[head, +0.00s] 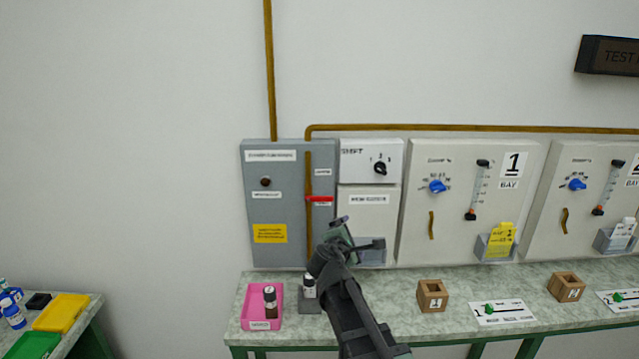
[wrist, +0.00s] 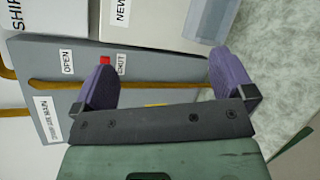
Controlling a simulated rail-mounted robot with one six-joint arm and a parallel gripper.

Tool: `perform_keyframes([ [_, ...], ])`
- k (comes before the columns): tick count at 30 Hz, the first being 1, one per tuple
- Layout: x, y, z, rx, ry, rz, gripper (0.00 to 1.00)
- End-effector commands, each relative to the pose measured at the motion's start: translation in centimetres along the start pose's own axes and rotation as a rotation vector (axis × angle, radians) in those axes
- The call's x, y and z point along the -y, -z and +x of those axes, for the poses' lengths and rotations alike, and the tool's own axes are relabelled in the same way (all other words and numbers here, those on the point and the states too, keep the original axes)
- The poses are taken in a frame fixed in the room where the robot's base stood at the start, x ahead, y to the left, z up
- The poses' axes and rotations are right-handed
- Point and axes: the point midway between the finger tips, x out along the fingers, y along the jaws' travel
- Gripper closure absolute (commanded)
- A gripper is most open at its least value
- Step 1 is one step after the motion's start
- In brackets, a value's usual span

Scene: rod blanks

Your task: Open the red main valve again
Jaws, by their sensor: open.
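The red main valve handle (head: 319,199) is on the grey panel (head: 262,225) on the wall. It lies level, across the upright brown pipe, close to the lower of two small labels. In the wrist view the handle shows as a short red piece (wrist: 104,60) between the OPEN and SHUT labels, partly hidden by a purple finger. My gripper (wrist: 160,75) is open, with its two purple fingers wide apart and nothing between them. In the head view my gripper (head: 340,224) is below and right of the handle, apart from it in the picture.
A switch box (head: 370,162) and bay panels (head: 470,200) stand right of the grey panel.

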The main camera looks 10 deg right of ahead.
Motion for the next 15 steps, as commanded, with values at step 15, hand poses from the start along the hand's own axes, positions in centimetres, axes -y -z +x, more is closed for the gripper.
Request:
perform_keyframes([
  [15, -8.8, 5.0, 0.1, 0.032, -0.526, -1.061, 0.00],
])
